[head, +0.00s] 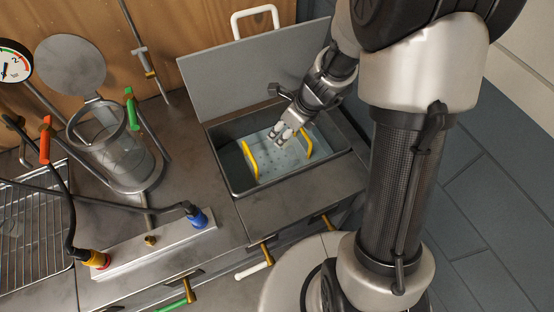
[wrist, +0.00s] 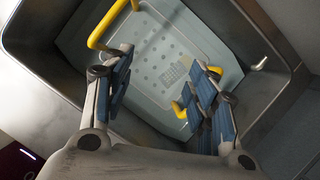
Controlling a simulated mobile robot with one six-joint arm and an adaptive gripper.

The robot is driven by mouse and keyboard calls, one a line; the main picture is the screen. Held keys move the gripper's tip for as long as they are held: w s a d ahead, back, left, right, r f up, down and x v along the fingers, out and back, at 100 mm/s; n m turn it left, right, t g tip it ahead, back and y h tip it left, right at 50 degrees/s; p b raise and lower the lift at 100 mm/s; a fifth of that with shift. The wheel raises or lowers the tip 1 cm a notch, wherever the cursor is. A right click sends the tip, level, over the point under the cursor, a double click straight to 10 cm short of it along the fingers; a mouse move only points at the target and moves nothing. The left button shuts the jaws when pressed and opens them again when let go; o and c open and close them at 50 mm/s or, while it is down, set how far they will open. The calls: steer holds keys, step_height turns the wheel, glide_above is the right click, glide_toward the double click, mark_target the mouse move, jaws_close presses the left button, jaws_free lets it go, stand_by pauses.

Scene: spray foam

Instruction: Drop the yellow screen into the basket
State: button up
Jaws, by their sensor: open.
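A pale, perforated screen with two yellow handles (head: 278,161) lies in the sunken metal basin (head: 225,165). It also shows in the wrist view (wrist: 160,60), with one handle at upper left and the other partly hidden behind my right finger. My gripper (head: 285,134) is over the screen, between the handles. In the wrist view my gripper (wrist: 163,100) is open, its fingers spread wide with nothing held between them. I cannot tell whether the fingertips touch the screen. No thing is clearly recognisable as a separate basket; a wire rack (head: 32,235) stands at far left.
The basin's grey lid (head: 245,75) stands raised behind it, with a white handle on top. A glass vessel (head: 125,160) and gauge (head: 14,66) are at left. Hoses with coloured fittings cross the metal counter (head: 190,170). Drawer handles line its front.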

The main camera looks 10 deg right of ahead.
steer(key=v, duration=0.9)
steer(key=shift+r, duration=0.3)
steer(key=shift+s+d, duration=0.1)
steer(key=shift+d, duration=0.05)
steer(key=s+a+r+n+h, duration=0.1)
steer(key=s+r+n, duration=0.3)
steer(key=n, duration=0.5)
steer(key=s+a+r+n+h, duration=0.1)
steer(key=s+r+n, duration=0.3)
steer(key=s+n, duration=0.5)
steer(key=s+r+n+t, duration=0.1)
steer(key=s+r+n, duration=0.3)
steer(key=s+n, duration=0.3)
steer(key=n, duration=0.3)
steer(key=shift+s+a+r+h, duration=0.25)
steer(key=shift+a+r+h, duration=0.1)
steer(key=shift+a+h, duration=0.05)
steer(key=shift+c, duration=0.6)
